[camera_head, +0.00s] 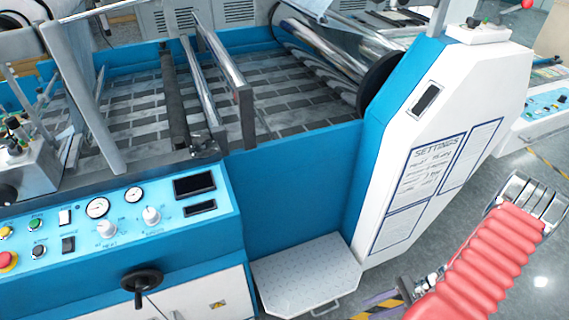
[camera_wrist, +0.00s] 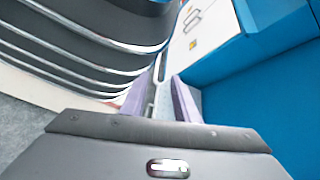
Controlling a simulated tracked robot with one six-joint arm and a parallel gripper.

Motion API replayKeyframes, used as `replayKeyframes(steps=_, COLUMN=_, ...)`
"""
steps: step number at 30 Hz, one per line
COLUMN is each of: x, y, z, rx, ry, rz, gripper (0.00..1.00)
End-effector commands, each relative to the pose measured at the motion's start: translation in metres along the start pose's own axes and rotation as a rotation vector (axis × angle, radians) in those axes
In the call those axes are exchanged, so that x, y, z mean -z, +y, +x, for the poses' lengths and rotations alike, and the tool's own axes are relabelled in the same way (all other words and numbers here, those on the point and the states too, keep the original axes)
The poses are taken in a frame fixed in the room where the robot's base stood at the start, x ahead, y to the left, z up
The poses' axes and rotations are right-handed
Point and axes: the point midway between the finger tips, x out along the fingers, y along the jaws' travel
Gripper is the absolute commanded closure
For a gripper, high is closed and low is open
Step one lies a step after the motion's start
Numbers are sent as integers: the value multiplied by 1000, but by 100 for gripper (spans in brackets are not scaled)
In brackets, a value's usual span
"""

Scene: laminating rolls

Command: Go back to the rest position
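My gripper (camera_wrist: 159,92) shows at the middle of the wrist view. Its two purple-grey fingers stand apart with a gap between them, and I see nothing held in it. A pale surface shows beyond the gap. A red ribbed sleeve, which seems to be part of my arm, is at the lower right of the head view. My gripper cannot be made out clearly there. The laminating machine (camera_head: 290,185) fills most of the head view, with my arm to the right of its front.
The blue control panel (camera_head: 75,240) has gauges, knobs and a red button. A black crank wheel (camera_head: 141,281) sticks out below it. A pale step plate (camera_head: 305,275) juts out at floor level. The white end housing (camera_head: 440,150) bears a settings sheet. Open grey floor (camera_head: 545,270) lies at right.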

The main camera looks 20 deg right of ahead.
Motion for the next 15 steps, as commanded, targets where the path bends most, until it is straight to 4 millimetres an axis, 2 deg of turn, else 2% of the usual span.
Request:
replayKeyframes(steps=3, x=-13, y=-16, z=-16, rx=-71, ry=22, rz=-20, gripper=72)
replayKeyframes(steps=15, x=-57, y=-65, z=-56, rx=-279, ry=113, rz=-91, gripper=72)
